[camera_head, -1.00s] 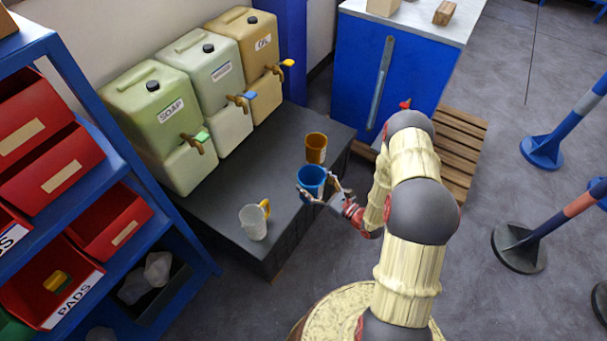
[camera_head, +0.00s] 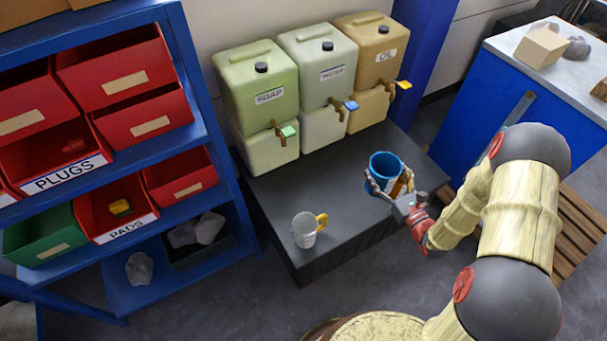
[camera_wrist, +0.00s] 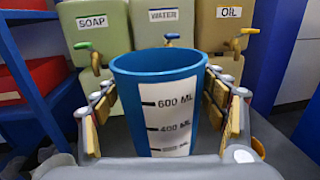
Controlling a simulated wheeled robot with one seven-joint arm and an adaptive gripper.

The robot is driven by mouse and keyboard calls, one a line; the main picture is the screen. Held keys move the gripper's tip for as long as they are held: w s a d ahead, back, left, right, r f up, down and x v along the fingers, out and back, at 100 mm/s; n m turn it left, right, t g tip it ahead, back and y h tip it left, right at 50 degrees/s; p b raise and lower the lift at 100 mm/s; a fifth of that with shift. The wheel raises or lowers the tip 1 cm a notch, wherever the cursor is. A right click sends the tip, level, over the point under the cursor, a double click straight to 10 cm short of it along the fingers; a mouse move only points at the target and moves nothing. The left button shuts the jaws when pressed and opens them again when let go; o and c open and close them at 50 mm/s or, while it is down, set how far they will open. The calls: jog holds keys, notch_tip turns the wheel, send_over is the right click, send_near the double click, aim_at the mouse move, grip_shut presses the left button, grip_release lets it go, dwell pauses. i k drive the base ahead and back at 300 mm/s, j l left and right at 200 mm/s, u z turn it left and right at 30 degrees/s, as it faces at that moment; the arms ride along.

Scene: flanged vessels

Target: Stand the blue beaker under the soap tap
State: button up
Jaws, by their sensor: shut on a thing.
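The blue beaker (camera_head: 384,162) is upright between the fingers of my gripper (camera_head: 388,187), over the right part of the dark stand. In the wrist view the blue beaker (camera_wrist: 140,90) fills the space between both finger rows, its white scale facing the camera. I cannot tell whether its base touches the stand. The pale green soap container (camera_head: 257,85) is the leftmost of three; its tap (camera_head: 286,132) has a green lever and sticks out over the stand. The soap tap (camera_wrist: 92,56) also shows left of the beaker in the wrist view.
The water container (camera_head: 318,70) with a blue tap lever and the oil container (camera_head: 375,50) with a yellow one stand alongside. A clear mug (camera_head: 304,230) with a yellow handle stands at the stand's front left. The dark stand (camera_head: 345,205) is bare between. A blue shelf (camera_head: 190,215) borders the left.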

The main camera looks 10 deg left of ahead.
aim_at(287, 183)
jog(key=i+l+u, duration=0.35)
jog(key=l+u, duration=0.2)
jog(key=i+l+u, duration=0.1)
jog(key=l+u, duration=0.15)
jog(key=l, duration=0.2)
jog(key=i+j+u, duration=0.2)
jog(key=u, duration=0.2)
jog(key=i+j+u, duration=0.2)
jog(key=u, duration=0.2)
jog(key=j, duration=0.1)
